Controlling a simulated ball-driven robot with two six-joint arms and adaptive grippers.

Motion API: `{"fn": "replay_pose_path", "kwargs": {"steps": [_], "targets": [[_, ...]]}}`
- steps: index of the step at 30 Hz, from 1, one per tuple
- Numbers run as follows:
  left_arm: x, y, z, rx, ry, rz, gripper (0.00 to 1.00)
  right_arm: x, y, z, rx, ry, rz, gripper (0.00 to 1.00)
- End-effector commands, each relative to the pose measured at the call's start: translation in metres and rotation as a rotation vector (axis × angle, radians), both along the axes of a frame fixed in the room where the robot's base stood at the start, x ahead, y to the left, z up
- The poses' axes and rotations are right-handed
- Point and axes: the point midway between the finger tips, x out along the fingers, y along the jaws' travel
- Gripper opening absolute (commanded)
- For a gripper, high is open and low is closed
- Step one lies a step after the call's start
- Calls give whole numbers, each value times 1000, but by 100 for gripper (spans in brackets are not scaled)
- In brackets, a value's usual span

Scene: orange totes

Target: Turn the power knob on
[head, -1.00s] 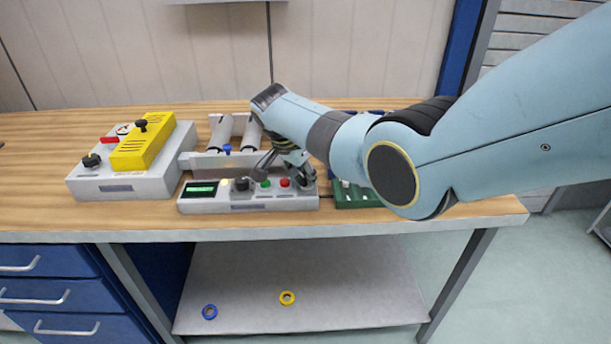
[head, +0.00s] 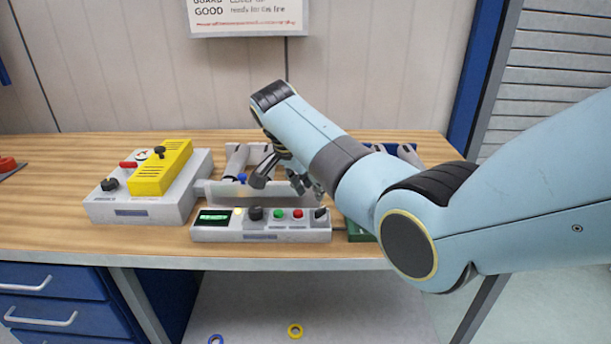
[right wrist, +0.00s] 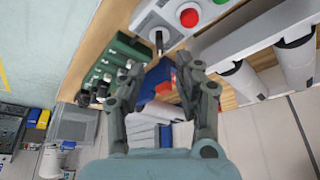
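A grey control panel (head: 215,233) lies at the table's front, with a lit green display (head: 214,217), a black knob (head: 255,213), green and red buttons and a dark toggle lever (head: 320,212) at its right end. A grey box (head: 140,212) at the left also has a black knob (head: 109,184). I cannot tell which knob is the power knob. My right gripper (head: 285,183) is open and empty, above and behind the panel, touching neither knob. In the right wrist view its fingers (right wrist: 163,80) are spread, with the panel's toggle lever (right wrist: 159,42) beyond them. My left gripper is out of view.
A yellow cover (head: 160,170) sits on the grey box beside a red handle (head: 128,164). A grey rack with cylinders (head: 236,160) stands behind the panel. A green block (right wrist: 122,52) is beside the panel. Bare wood (head: 50,205) lies at the left.

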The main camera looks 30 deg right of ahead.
Motion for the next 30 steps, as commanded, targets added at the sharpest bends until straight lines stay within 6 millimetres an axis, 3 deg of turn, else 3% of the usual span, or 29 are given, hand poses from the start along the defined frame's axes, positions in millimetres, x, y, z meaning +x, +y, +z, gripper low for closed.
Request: {"fn": "replay_pose_path", "kwargs": {"steps": [3,10,26,30], "targets": [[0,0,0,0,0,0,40,-1,9,21,2,-3,-1,34],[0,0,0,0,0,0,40,-4,16,40,0,0,0,34],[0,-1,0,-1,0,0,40,-5,16,39,1,1,3,34],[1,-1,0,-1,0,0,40,-28,14,19,11,23,87,34]]}}
